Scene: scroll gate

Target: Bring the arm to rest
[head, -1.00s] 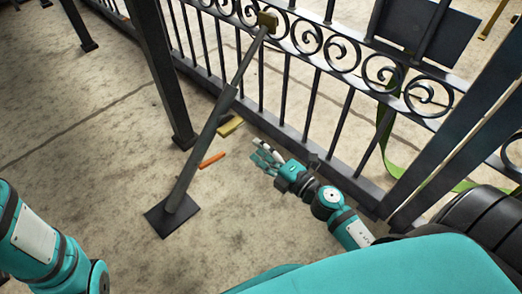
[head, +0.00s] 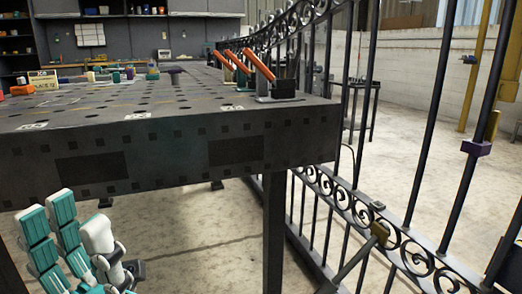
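My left gripper (head: 76,226) is at the lower left of the head view, low in front of the workbench. Its teal and white fingers point up and are extended, with nothing seen between them. It looks open. Its wrist is cut off by the bottom edge. My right gripper is not in view.
A dark perforated workbench (head: 225,152) fills the left and middle, with orange-handled clamps (head: 259,64) at its far right corner. The black scroll gate (head: 345,198) runs along the right. Concrete floor shows beneath the bench.

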